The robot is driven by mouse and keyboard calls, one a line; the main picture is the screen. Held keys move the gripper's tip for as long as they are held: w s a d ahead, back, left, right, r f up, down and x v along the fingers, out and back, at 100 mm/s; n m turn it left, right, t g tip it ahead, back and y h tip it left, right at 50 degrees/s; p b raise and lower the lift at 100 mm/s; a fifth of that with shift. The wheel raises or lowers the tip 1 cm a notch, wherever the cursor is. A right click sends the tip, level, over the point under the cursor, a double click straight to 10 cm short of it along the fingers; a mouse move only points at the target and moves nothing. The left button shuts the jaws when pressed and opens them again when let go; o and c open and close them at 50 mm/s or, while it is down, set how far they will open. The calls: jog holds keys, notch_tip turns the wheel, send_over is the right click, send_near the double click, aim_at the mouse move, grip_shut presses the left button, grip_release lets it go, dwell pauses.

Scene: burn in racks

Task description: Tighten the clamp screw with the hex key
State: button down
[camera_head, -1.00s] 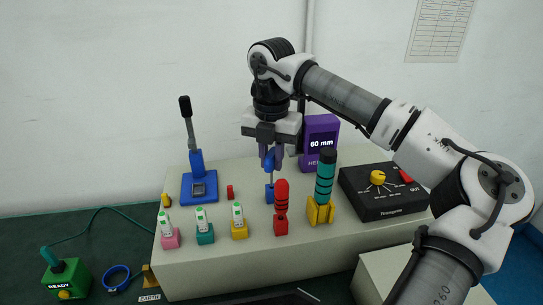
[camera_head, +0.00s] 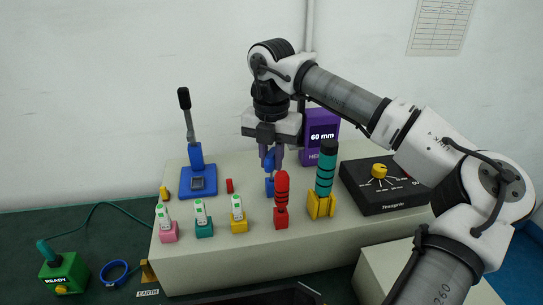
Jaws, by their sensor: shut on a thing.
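My gripper (camera_head: 270,156) points down over the bench, shut on a blue-handled tool (camera_head: 269,161), which looks like the hex key. The tool is upright, directly above a small blue block (camera_head: 270,188) on the bench. Its lower end meets or nearly meets the block; I cannot tell whether it is inside it. To the left is a blue fixture (camera_head: 198,183) with an upright black-tipped lever (camera_head: 185,99). I cannot make out the clamp screw.
A red-handled tool (camera_head: 282,188) and a green-handled tool (camera_head: 327,162) stand close on the right. A purple display box (camera_head: 321,131) reading 60 mm is behind. A black box with a yellow knob (camera_head: 379,171) stands right. Several small coloured holders (camera_head: 204,230) line the front left.

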jog(key=shift+f+b, duration=0.65)
jog(key=shift+f, duration=0.25)
jog(key=c, duration=1.2)
grip_release()
jog(key=shift+c, duration=0.2)
jog(key=shift+r, duration=0.1)
